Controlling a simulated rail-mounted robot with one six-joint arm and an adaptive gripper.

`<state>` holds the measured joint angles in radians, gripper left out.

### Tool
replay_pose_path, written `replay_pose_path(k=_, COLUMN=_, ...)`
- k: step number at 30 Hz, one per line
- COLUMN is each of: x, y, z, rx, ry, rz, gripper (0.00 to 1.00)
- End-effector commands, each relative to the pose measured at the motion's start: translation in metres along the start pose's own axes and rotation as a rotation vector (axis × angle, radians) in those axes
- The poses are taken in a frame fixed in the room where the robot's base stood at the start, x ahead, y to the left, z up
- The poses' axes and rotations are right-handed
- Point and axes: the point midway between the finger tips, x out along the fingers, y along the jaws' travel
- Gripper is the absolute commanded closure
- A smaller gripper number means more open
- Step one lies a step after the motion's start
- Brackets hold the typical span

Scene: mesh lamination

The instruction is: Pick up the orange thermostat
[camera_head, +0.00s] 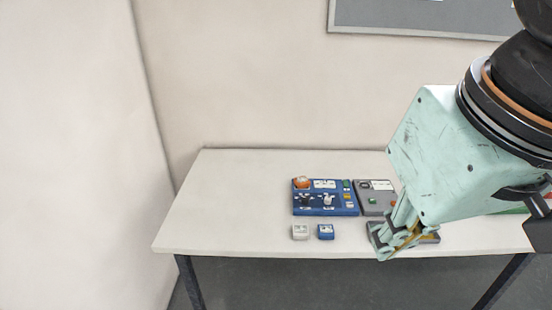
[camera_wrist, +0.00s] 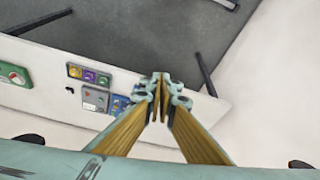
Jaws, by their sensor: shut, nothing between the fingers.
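An orange rounded piece (camera_head: 302,182) sits at the back left corner of a blue panel (camera_head: 325,210) on the table; it is too small to tell for sure that it is the thermostat. I cannot pick it out in the wrist view. My gripper (camera_head: 385,249) is right of the blue panel, over the front part of the table. Its fingertips (camera_wrist: 160,80) meet in the wrist view with nothing between them. The gripper hides part of the panels behind it.
A grey panel (camera_head: 376,204) adjoins the blue one. A white box (camera_head: 300,232) and a small blue box (camera_head: 325,232) lie in front. A dark panel with coloured squares (camera_wrist: 89,75) and a green panel (camera_wrist: 13,74) show in the wrist view. The table's left side (camera_head: 215,205) is clear.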

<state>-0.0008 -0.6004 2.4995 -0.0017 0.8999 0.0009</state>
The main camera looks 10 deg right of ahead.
Motion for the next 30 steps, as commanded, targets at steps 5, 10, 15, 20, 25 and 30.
replay_pose_path(k=5, x=0.0000, y=0.0000, z=0.0000, rx=0.000, ry=0.000, rz=0.000, gripper=1.00)
replay_pose_path(k=10, x=0.0000, y=0.0000, z=-0.0001, rx=0.000, ry=0.000, rz=0.000, gripper=1.00)
replay_pose_path(k=15, x=0.0000, y=0.0000, z=0.0000, rx=0.000, ry=0.000, rz=0.000, gripper=0.95)
replay_pose_path(k=20, x=0.0000, y=0.0000, z=0.0000, rx=0.000, ry=0.000, rz=0.000, gripper=0.80)
replay_pose_path(k=25, x=0.0000, y=0.0000, z=0.0000, rx=0.000, ry=0.000, rz=0.000, gripper=0.65)
replay_pose_path(k=30, x=0.0000, y=0.0000, z=0.0000, rx=0.000, ry=0.000, rz=0.000, gripper=0.52)
